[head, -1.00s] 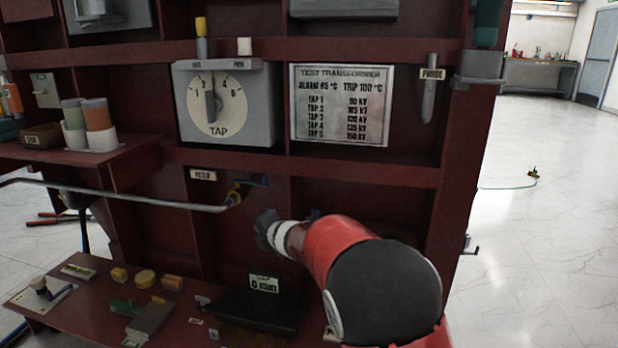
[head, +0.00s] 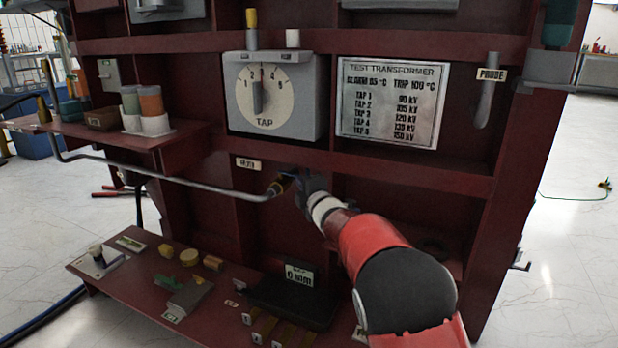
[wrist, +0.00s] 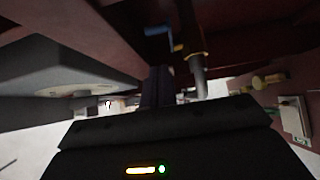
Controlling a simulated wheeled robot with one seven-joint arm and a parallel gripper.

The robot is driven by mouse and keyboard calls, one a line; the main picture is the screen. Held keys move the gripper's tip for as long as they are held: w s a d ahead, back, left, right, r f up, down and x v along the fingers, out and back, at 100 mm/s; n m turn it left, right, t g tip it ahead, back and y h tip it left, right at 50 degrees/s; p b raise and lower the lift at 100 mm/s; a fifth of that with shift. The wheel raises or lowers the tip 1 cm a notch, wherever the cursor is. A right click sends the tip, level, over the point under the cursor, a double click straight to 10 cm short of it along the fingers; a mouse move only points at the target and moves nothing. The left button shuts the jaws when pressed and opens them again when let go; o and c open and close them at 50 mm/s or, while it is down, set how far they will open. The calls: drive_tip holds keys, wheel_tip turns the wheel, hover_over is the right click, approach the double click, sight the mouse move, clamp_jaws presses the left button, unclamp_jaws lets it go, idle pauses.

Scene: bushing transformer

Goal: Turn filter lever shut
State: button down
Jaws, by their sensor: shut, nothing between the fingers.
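The filter lever (head: 288,174) is a small blue handle at the end of a grey pipe (head: 170,181), by a yellow valve fitting (head: 277,188). It sits below the tap dial, right of the small filter label (head: 248,164). My gripper (head: 303,181) is shut and empty, right beside the lever, and partly hides it in the head view.
The tap dial box (head: 272,97) and white data plate (head: 390,103) are above. A red side shelf (head: 180,136) holds cups at left. A lower red shelf (head: 140,287) carries a black box (head: 290,300) and small blocks. Open floor (head: 575,250) lies at right.

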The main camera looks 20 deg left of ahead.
drive_tip(key=shift+w+d+p, duration=0.1)
drive_tip(key=shift+w+p, duration=0.2)
drive_tip(key=shift+w, duration=1.75)
drive_tip(key=shift+w, duration=0.1)
drive_tip(key=shift+w+d+b, duration=0.3)
drive_tip(key=shift+w+d, duration=0.05)
drive_tip(key=shift+w, duration=0.45)
